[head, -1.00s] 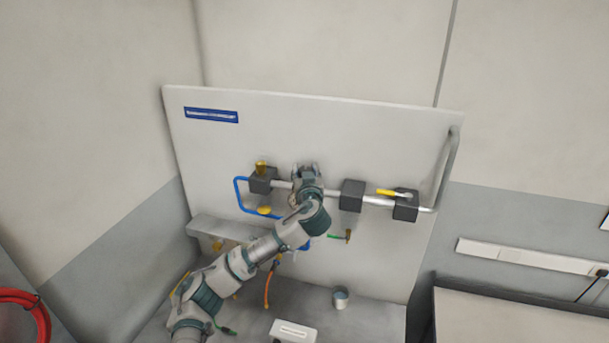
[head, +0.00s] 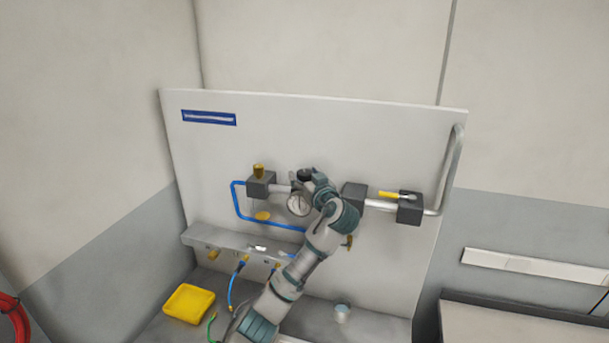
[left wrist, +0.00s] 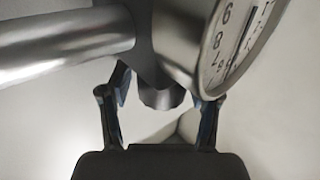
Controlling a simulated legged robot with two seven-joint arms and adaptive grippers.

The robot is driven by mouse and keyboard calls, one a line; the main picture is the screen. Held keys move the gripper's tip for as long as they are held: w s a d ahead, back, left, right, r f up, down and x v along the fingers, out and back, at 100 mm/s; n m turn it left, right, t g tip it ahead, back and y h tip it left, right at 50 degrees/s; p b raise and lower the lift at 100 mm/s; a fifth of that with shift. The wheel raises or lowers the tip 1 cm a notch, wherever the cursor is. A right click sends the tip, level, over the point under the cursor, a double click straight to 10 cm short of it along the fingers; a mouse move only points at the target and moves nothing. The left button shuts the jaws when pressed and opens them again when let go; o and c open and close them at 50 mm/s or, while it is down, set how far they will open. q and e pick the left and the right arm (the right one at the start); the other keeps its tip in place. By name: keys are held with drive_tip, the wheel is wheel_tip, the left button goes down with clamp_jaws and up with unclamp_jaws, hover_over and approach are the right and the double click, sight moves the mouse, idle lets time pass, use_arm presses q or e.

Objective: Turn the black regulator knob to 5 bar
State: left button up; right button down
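The black regulator knob (head: 304,174) sits on top of the regulator on the panel's pipe, partly behind my left gripper (head: 314,184). The round white gauge (head: 298,204) is just below it. In the left wrist view my left gripper (left wrist: 160,98) is open, a finger on each side of a dark stub (left wrist: 160,90) that looks like the knob. Light gaps show between the stub and both fingers. The gauge (left wrist: 235,50) fills the upper right there; the 6 and 8 show, but the needle's reading cannot be told. My right gripper is out of view.
The silver pipe (left wrist: 65,45) runs left of the stub in the left wrist view. A dark block with a yellow-handled valve (head: 392,195) is to the right on the panel, another dark block (head: 260,186) to the left. A yellow tray (head: 188,303) and a small cup (head: 342,313) stand below.

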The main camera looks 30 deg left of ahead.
use_arm(q)
drive_tip(key=shift+s+d+r, duration=0.1)
drive_tip(key=shift+r, duration=0.1)
drive_tip(key=v, duration=1.2)
drive_tip(key=shift+w+f, duration=0.2)
